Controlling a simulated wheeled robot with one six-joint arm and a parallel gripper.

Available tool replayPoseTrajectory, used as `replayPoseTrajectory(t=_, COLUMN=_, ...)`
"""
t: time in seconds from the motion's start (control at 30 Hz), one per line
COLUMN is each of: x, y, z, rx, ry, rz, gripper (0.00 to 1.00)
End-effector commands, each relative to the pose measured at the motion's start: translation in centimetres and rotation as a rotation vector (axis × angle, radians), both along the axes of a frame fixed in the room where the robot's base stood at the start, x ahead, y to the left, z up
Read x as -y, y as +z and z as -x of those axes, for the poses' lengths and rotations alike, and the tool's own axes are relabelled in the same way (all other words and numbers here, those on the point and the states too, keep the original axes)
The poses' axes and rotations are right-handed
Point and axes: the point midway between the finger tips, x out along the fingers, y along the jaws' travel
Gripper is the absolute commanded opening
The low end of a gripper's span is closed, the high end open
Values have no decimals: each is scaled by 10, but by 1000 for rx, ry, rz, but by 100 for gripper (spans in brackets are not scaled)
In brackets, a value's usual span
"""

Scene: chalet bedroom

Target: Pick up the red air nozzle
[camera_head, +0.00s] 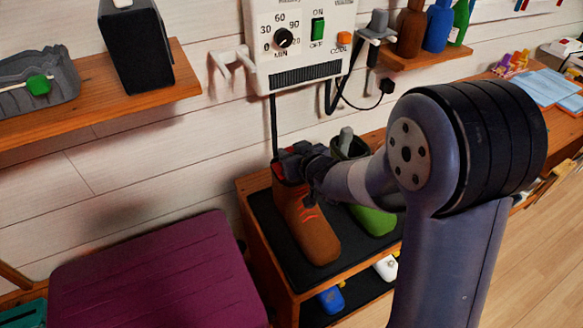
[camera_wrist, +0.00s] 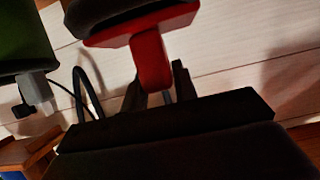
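The red air nozzle (camera_wrist: 152,60) shows in the wrist view, its red stem reaching down from a wider red part at a dark boot opening. In the head view, only small red traces show beside my gripper, at the top of the brown boot (camera_head: 312,228). My gripper (camera_head: 291,163) is at that boot's opening. In the wrist view, the two dark fingers of my gripper (camera_wrist: 158,92) stand on either side of the stem's end. I cannot tell whether they press on it.
A green boot (camera_head: 374,220) with a grey nozzle (camera_head: 346,138) stands beside the brown boot on the dark-topped rack (camera_head: 268,215). A dryer box (camera_head: 300,45) hangs above on the wall. A purple padded seat (camera_head: 160,275) is at left.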

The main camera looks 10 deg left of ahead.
Motion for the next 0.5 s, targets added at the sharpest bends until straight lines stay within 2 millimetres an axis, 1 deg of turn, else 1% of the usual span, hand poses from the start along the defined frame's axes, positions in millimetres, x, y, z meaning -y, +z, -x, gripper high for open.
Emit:
replayPoseTrajectory(t=0.03, x=0, y=0, z=0, rx=0, ry=0, rz=0, gripper=23)
replayPoseTrajectory(t=0.07, x=0, y=0, z=0, rx=0, ry=0, rz=0, gripper=21)
replayPoseTrajectory(t=0.3, x=0, y=0, z=0, rx=0, ry=0, rz=0, gripper=1)
replayPoseTrajectory(t=0.5, x=0, y=0, z=0, rx=1, ry=0, rz=-1, gripper=0)
